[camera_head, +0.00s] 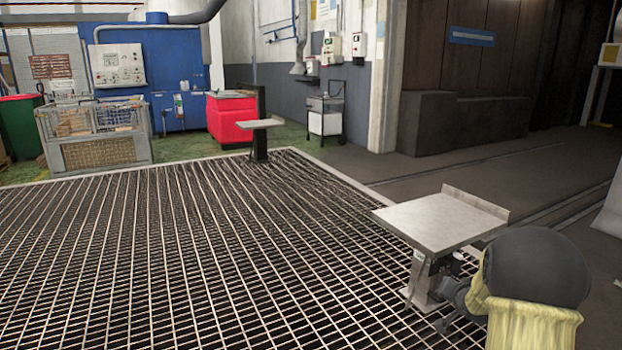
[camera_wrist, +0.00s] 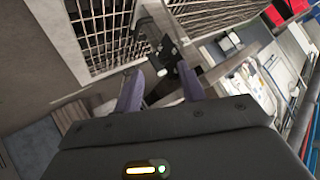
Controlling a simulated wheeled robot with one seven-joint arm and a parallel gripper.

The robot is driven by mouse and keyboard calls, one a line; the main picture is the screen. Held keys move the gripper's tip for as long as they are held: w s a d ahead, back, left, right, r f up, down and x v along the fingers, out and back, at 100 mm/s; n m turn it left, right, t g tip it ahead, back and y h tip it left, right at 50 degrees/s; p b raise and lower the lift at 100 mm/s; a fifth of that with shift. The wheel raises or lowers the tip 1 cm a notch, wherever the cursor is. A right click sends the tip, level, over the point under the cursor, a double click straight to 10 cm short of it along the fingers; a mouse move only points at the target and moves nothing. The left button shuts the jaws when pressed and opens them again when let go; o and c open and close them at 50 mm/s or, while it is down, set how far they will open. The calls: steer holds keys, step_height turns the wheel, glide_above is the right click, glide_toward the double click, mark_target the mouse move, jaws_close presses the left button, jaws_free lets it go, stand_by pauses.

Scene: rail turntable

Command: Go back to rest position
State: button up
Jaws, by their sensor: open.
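My gripper (camera_wrist: 160,84) shows in the wrist view with its two purple-grey fingers apart and nothing held between them. A dark mechanism with a pale knob (camera_wrist: 162,50) lies just beyond the fingertips; I cannot tell whether they touch it. In the head view, the dark rounded joint and yellow cover at the lower right look like my arm, reaching toward the post under a grey metal plate (camera_head: 440,222).
A wide metal grating (camera_head: 190,260) covers the floor. A second small plate (camera_head: 261,124) stands on a black post farther back. A red cabinet (camera_head: 231,118), a wire crate (camera_head: 95,138) and a white cart (camera_head: 325,115) stand behind. The grating at the left is clear.

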steer(key=s+a+n+g+y+p, duration=0.1)
steer(key=s+a+n+g, duration=0.3)
steer(key=s+a, duration=0.9)
steer(key=s+a+n+g+y+p, duration=0.1)
steer(key=s+a+n+g, duration=0.3)
steer(key=s+a, duration=0.9)
steer(key=w+d+p+v, duration=0.1)
steer(key=w+p+v, duration=0.1)
steer(key=p+v, duration=1)
steer(key=w+d+r+p+v, duration=0.1)
steer(key=w+d+p+v, duration=0.1)
steer(key=p+v, duration=1.1)
steer(key=w+d+p+v, duration=0.2)
steer(key=p+v, duration=1)
steer(key=v, duration=0.1)
steer(key=shift+w+r+p, duration=0.2)
steer(key=shift+r+p, duration=0.05)
steer(key=shift+p, duration=0.15)
steer(key=shift+d, duration=0.1)
steer(key=shift+c, duration=0.4)
